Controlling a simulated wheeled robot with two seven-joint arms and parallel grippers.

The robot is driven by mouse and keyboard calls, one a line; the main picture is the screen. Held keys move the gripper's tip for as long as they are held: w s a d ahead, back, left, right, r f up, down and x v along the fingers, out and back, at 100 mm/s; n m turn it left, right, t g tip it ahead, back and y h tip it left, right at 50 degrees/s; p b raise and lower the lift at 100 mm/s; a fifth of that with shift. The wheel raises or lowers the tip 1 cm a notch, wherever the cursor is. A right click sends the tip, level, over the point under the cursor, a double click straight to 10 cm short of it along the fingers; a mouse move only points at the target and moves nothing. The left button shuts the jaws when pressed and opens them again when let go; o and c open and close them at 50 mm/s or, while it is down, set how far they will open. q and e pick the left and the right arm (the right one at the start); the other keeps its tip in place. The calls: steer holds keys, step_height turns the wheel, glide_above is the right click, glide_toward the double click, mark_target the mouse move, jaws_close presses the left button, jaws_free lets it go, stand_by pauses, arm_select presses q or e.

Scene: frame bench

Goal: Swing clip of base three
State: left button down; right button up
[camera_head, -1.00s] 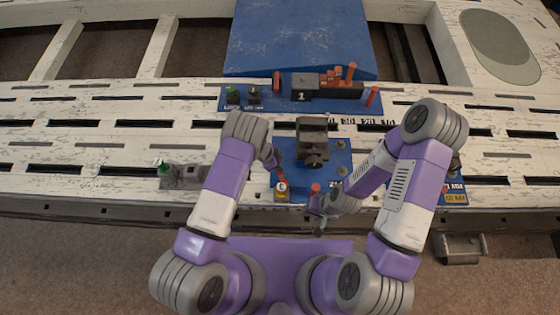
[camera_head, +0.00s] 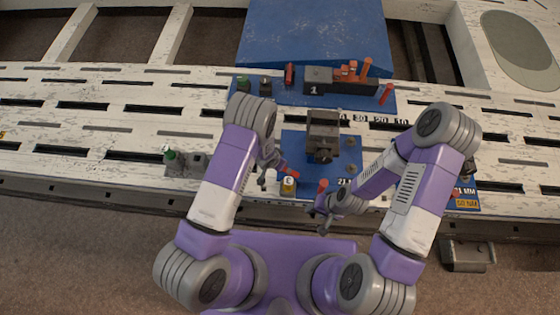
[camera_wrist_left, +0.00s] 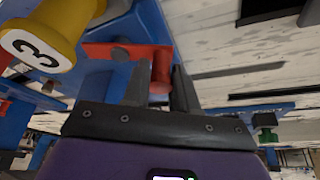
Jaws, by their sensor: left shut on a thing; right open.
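The blue plate of base three (camera_head: 294,145) carries a dark grey block (camera_head: 323,135). At its front left is a yellow post with a white cap marked 3 (camera_head: 288,186), also large in the left wrist view (camera_wrist_left: 45,40). The clip's red arm (camera_head: 290,172) is beside that post. My left gripper (camera_head: 271,171) is shut on the red clip; in the left wrist view its fingers (camera_wrist_left: 162,88) stand either side of the red part (camera_wrist_left: 125,52). Another red clip (camera_head: 323,186) is further right. My right gripper (camera_head: 323,224) is open at the plate's front edge, apart from it.
A second blue plate (camera_head: 300,101) behind has a block marked 1 and several red and orange posts. A grey bracket with a green knob (camera_head: 180,160) is at left. Another blue plate (camera_head: 466,190) is partly hidden by my right arm. The slotted white frame (camera_head: 90,125) is mostly clear.

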arm_select(q)
steer(key=shift+s+a+n+y+b, duration=0.15)
steer(key=shift+s+n+y+b, duration=0.25)
steer(key=shift+n, duration=0.9)
steer(key=shift+s, duration=0.1)
steer(key=c, duration=0.9)
jaws_free()
steer(key=shift+t, duration=0.3)
steer(key=p+v, duration=0.3)
steer(key=v, duration=0.4)
steer(key=shift+s+r, duration=0.1)
steer(key=shift+r, duration=0.2)
